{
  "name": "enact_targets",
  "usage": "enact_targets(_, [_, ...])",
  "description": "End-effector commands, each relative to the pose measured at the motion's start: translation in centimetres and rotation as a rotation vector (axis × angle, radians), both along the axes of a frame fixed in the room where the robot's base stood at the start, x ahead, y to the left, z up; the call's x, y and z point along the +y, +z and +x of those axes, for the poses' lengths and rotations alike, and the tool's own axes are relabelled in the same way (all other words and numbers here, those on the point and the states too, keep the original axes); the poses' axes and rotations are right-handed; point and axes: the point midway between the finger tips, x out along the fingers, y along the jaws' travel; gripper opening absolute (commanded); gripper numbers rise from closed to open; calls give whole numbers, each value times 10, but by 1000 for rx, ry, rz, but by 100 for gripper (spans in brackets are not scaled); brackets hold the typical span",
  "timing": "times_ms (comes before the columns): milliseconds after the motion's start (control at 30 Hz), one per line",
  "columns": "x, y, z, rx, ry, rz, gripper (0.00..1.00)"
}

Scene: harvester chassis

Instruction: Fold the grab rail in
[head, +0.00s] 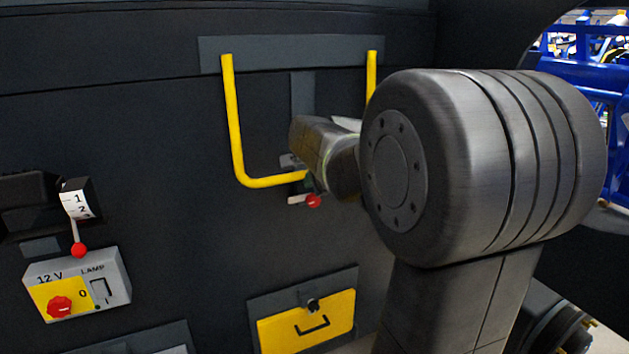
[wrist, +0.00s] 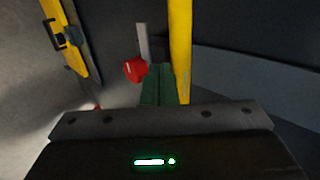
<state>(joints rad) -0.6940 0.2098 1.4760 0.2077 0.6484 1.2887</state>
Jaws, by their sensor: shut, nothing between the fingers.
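The yellow U-shaped grab rail (head: 235,125) has its two ends at a grey mounting strip (head: 292,52) high on the dark panel. Its crossbar is low in the head view, and its right part is hidden behind my arm. My gripper (head: 309,184) is at the crossbar, beside a small catch with a red knob (head: 313,201). In the wrist view, the green fingers (wrist: 158,84) are shut and empty. The red knob (wrist: 134,70) and a grey lever (wrist: 143,42) are just left of them, and the yellow rail (wrist: 180,50) is close on their right. Contact cannot be told.
A switch with a red-tipped lever (head: 78,225) and a 12 V lamp box (head: 78,285) are at left. A yellow hatch (head: 306,322) with a black latch is below the rail. Blue framework (head: 585,65) shows through an opening at right.

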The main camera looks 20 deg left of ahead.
Motion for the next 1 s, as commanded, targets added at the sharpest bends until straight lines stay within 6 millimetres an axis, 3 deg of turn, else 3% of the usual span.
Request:
enact_targets(267, [3,-3,2,-8,1,9,0])
enact_targets(567, [22,-7,18,-67,1,77,0])
enact_targets(1000, [20,-3,19,-72,0,82,0])
